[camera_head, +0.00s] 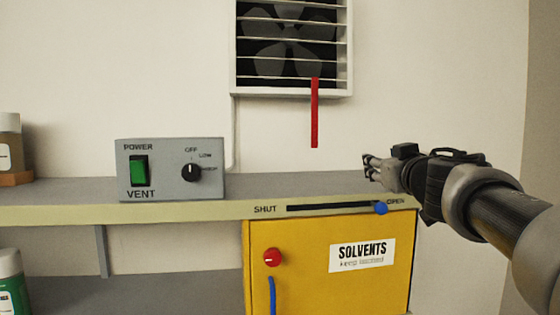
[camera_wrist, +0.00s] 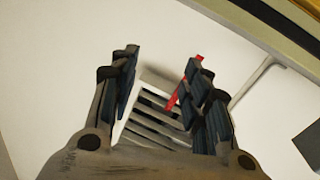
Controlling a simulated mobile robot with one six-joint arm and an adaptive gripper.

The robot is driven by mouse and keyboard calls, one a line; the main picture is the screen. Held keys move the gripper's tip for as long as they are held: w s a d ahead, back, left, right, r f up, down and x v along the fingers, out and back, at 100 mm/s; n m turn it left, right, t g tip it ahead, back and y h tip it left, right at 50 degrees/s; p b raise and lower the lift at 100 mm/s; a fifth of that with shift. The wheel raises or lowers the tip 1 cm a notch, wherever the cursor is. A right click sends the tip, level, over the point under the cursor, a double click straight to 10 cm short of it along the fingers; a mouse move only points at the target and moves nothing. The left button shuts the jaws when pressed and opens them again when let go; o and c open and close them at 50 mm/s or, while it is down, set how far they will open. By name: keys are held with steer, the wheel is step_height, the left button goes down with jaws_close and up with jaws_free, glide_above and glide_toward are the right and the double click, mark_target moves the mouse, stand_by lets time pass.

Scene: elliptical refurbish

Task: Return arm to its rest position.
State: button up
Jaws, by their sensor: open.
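My gripper (camera_head: 368,167) is at the right of the head view, above the right part of the shelf, reaching in from the right edge. In the wrist view my gripper (camera_wrist: 160,80) has its two fingers apart with nothing held between them. Beyond the fingers the wrist view shows the vent grille (camera_wrist: 155,128) and the red strip (camera_wrist: 187,85). The gripper's fingertips are apart from the blue slider knob (camera_head: 381,208), which sits at the OPEN end of its slot.
A grey control box (camera_head: 210,155) with a green switch (camera_head: 139,171) and a black knob (camera_head: 191,172) stands on the shelf (camera_head: 75,194). A yellow solvents cabinet (camera_head: 315,285) is below. The fan vent (camera_head: 233,50) is on the wall. Bottles (camera_head: 9,135) stand at the left.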

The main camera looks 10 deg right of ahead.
steer(key=shift+r, duration=0.1)
stand_by(0.3)
steer(key=shift+s+h, duration=0.3)
steer(key=shift+s, duration=0.05)
steer(key=s+a+f+g+y+b, duration=0.1)
steer(key=s+a+f+g, duration=0.4)
steer(key=s+f, duration=0.7)
steer(key=s+a+f+g+y, duration=0.1)
steer(key=s+a+f+g, duration=0.2)
steer(key=s+a+f, duration=0.6)
steer(key=s+a+f+g+y+b, duration=0.1)
steer(key=s+a+f+g, duration=0.25)
steer(key=s+f, duration=1.05)
step_height(320, 180, down, 31)
steer(key=w+g+b, duration=0.1)
steer(key=b, duration=2.5)
steer(key=shift+d+r+g, duration=0.15)
steer(key=shift+d+g, duration=0.2)
steer(key=shift+d, duration=0.1)
steer(key=shift+w, duration=0.1)
steer(key=shift+c, duration=0.4)
